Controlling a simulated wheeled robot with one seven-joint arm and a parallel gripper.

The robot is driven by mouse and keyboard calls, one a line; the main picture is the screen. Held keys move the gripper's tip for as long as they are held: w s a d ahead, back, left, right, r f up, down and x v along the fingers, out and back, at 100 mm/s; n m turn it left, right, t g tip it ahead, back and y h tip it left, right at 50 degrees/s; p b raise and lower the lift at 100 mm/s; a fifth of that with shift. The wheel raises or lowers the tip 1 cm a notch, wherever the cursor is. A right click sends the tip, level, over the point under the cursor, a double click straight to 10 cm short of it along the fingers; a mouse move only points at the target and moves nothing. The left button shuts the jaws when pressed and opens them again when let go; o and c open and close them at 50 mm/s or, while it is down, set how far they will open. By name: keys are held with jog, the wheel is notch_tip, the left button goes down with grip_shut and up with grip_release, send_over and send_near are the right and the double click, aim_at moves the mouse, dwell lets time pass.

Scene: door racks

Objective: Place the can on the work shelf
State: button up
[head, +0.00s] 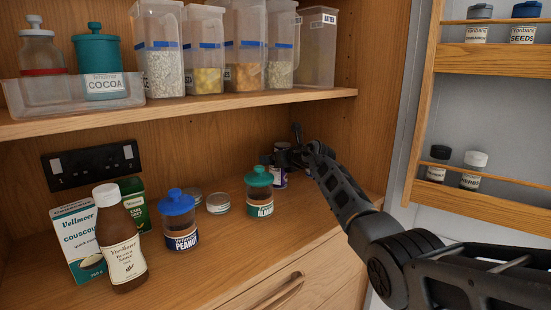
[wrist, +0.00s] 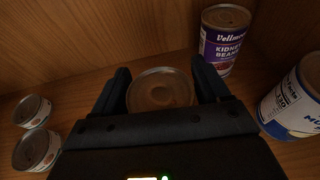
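My gripper (head: 284,153) is low in the back right corner of the worktop. In the wrist view its two dark fingers (wrist: 161,72) are spread on either side of a can with a round brown top and metal rim (wrist: 160,91). A narrow gap shows at the left finger; contact at the right one is unclear. The can's label is hidden. A purple kidney beans can (wrist: 222,45) stands just beyond the right finger. In the head view a purple and white can (head: 280,178) shows below my gripper, partly covered. The work shelf is the wooden worktop (head: 215,262).
Two small tins (wrist: 35,130) lie left of my gripper, and a blue and white container (wrist: 292,105) stands close on the right. A green-lidded almond jar (head: 259,192), peanut jar (head: 180,222) and sauce bottle (head: 121,242) stand leftward. An upper shelf (head: 200,106) hangs overhead.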

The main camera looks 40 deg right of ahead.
jog(key=o, duration=0.3)
jog(key=shift+r, duration=0.15)
jog(key=p+v, duration=0.1)
jog(key=v, duration=1.1)
